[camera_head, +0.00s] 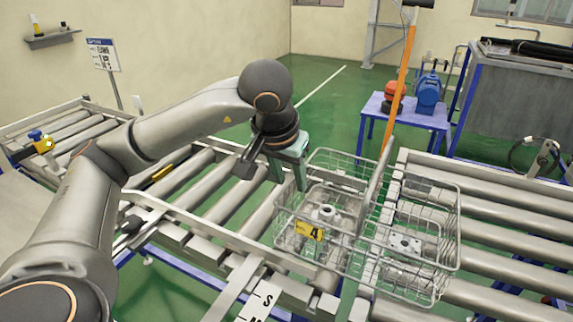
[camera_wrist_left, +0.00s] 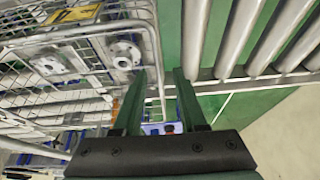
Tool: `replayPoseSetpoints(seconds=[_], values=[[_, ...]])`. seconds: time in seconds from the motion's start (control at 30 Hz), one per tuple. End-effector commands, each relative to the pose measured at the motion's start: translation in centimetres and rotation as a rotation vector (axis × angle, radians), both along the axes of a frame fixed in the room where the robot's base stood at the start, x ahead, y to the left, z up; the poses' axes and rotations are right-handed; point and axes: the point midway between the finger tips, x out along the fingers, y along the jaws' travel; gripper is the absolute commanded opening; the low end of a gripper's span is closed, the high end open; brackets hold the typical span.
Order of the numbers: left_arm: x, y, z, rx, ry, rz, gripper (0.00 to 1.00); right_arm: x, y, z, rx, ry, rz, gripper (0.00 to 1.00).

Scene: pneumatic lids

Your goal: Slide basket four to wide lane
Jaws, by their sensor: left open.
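Basket four is a wire basket (camera_head: 335,268) with a yellow tag (camera_head: 309,231) marked 4. It holds grey metal flanged parts (camera_head: 405,244) and lies at the junction of the left and right roller sections. The right section has long, broad rollers (camera_head: 495,235); I cannot tell for sure whether it is the wide lane. My left gripper (camera_head: 288,180) is open at the basket's far left corner. In the left wrist view, a basket rim wire (camera_wrist_left: 152,45) runs down between the open fingers (camera_wrist_left: 158,75); I cannot tell whether they touch it. My right gripper is out of view.
A slanted metal bar (camera_head: 375,185) rises at the basket's middle. A white sign (camera_head: 263,300) with an S is at the front. A blue table (camera_head: 408,113) with red and blue equipment stands behind.

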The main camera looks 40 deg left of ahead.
Motion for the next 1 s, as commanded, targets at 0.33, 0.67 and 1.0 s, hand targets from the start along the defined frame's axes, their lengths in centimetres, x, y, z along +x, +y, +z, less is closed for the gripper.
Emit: replayPoseSetpoints(seconds=[0.33, 0.67, 1.0], values=[[2.1, 0.7, -5.5, -0.001, 0.002, 0.001, 0.41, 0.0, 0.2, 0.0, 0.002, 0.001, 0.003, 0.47], [2.7, 0.8, -6.7, 0.0, 0.0, 0.0, 0.41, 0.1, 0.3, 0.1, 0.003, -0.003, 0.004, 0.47], [2.7, 0.8, -6.7, 0.0, 0.0, 0.0, 0.23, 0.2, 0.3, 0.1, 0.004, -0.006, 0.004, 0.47]])
